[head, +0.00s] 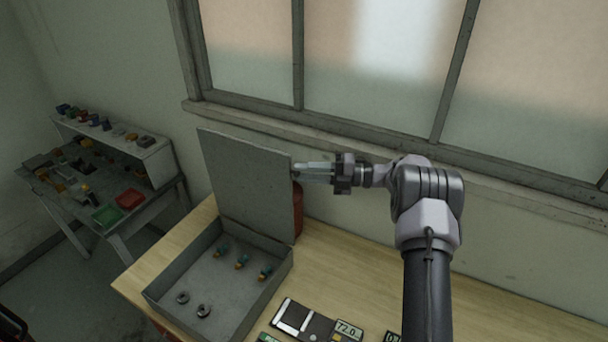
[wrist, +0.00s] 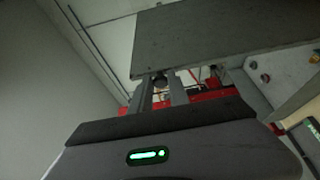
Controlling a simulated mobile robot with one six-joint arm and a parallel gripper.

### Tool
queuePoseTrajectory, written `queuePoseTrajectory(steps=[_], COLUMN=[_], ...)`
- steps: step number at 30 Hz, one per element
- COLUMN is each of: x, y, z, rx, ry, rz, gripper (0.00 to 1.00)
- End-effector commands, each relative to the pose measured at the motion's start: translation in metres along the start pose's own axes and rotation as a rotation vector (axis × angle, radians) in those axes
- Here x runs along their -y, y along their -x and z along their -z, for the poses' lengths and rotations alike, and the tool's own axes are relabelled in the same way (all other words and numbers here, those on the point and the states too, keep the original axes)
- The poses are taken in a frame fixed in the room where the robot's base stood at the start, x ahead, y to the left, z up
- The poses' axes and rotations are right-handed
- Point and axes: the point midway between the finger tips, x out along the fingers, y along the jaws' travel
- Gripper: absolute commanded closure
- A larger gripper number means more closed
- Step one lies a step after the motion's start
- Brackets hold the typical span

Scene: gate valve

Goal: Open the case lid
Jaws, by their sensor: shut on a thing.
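The grey case (head: 275,285) stands on the wooden table with its inside showing. Its flat grey lid (head: 245,180) stands roughly upright at the back edge of the case. My gripper (head: 298,170) reaches in from the right at the lid's right edge, near its upper corner, and is shut on the lid there. In the wrist view the lid (wrist: 215,40) spans the top, and a small dark round part (wrist: 160,80) shows between the fingers; the exact contact is hard to see.
Three teal-and-yellow fittings (head: 241,262) and two dark rings (head: 203,310) lie in the case. A red cylinder (head: 298,212) stands behind the lid. A device with a display (head: 348,329) lies at the front. The window wall (head: 370,160) is close behind; bare table (head: 400,290) lies right.

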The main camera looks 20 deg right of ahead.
Motion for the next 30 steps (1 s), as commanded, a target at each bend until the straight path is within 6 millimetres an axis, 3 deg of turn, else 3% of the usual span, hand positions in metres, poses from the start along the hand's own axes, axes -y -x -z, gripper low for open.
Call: queuePoseTrajectory(steps=[10,11,13,23,26,30], x=[0.000,0.000,0.000,0.000,0.001,0.003], y=[0.000,0.000,0.000,0.002,0.014,0.048], z=[0.000,0.000,0.000,0.000,-0.001,-0.001], rx=[0.000,0.000,0.000,0.001,0.001,0.003], ry=[-0.002,-0.002,-0.002,-0.001,0.000,0.000], rz=[-0.001,-0.001,-0.001,-0.001,0.000,0.000], gripper=[1.00,0.73,0.60,0.60,0.60,0.60])
